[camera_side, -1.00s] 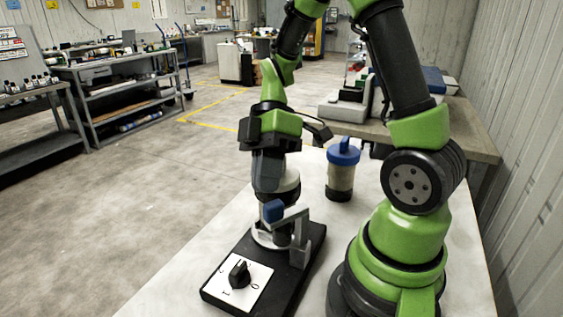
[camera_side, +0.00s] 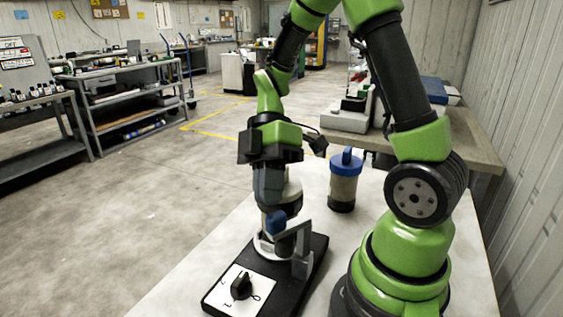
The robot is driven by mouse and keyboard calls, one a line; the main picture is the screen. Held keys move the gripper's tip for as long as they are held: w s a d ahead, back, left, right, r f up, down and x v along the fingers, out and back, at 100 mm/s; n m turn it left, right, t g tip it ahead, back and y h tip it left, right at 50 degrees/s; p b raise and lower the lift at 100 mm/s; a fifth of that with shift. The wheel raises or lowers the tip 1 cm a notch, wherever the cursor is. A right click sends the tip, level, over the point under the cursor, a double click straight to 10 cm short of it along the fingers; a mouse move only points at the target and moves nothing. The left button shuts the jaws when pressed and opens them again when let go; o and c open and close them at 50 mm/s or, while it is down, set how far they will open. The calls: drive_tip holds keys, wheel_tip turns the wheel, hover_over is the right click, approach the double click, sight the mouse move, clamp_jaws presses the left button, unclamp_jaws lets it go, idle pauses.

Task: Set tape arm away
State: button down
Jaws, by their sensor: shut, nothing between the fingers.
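The tape arm is a grey bracket (camera_side: 292,233) with a blue end (camera_side: 277,222), standing on a black base plate (camera_side: 316,258). It reaches left over a round pale and dark piece on the plate, which it partly hides. My gripper (camera_side: 271,205) points down just behind the blue end, its dark fingers shut. The fingertips are partly hidden, and I cannot tell whether they touch the arm. A white panel (camera_side: 226,290) with a black rotary knob (camera_side: 241,286) is at the plate's near end.
A clear canister with a blue lid (camera_side: 345,163) stands on the white table (camera_side: 180,290) behind and right of the plate. My arm's base occupies the right side. The table left of the plate is bare. A bench with equipment (camera_side: 470,145) stands behind.

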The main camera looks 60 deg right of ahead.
drive_tip(key=v, duration=1)
drive_tip(key=shift+s, duration=0.15)
drive_tip(key=s+a+r+m+t+h, duration=0.4)
drive_tip(key=s+a+m+t, duration=0.3)
drive_tip(key=m, duration=1)
drive_tip(key=s+t, duration=0.1)
drive_tip(key=t, duration=0.2)
drive_tip(key=shift+a+m+h, duration=0.3)
drive_tip(key=shift+m+h, duration=0.1)
